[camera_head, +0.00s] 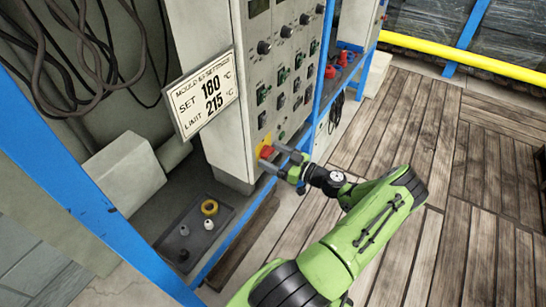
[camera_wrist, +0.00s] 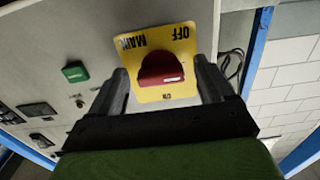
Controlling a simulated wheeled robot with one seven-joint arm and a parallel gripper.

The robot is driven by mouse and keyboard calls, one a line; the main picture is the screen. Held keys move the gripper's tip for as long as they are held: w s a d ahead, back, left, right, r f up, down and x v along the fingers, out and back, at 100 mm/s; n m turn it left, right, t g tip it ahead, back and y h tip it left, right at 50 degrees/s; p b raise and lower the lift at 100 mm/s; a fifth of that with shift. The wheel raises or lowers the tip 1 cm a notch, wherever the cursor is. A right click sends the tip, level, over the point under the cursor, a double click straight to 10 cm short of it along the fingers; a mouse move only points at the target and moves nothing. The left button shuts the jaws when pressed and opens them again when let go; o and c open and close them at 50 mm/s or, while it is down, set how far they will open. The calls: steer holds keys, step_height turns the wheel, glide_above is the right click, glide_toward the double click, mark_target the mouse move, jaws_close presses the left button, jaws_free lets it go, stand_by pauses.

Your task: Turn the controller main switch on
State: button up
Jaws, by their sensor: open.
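The main switch is a red knob (camera_wrist: 161,68) on a yellow plate (camera_wrist: 182,44) marked MAIN, OFF and ON. The lettering appears upside down in the wrist view. The knob's grip bar lies roughly across that picture; I cannot tell for sure which mark it points to. In the head view the yellow plate (camera_head: 265,150) is low on the controller cabinet (camera_head: 229,137). My gripper (camera_head: 274,158) is at the switch with its jaws open. In the wrist view its fingers (camera_wrist: 161,66) stand on both sides of the red knob, with visible gaps to it.
A sign (camera_head: 206,92) reads set 180, limit 215. A dark tray (camera_head: 186,262) holds small parts below. Blue frame posts (camera_head: 322,70) border the cabinet. Wooden flooring at right is clear.

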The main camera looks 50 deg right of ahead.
steer(key=shift+w, duration=0.1)
steer(key=c, duration=1)
steer(key=shift+c, duration=0.2)
steer(key=shift+m, duration=0.4)
steer(key=m, duration=0.8)
steer(key=shift+a, duration=0.15)
steer(key=m, duration=0.4)
steer(key=shift+r+m, duration=0.15)
steer(key=shift+m, duration=0.25)
steer(key=shift+m+p, duration=0.3)
steer(key=shift+m, duration=1.8)
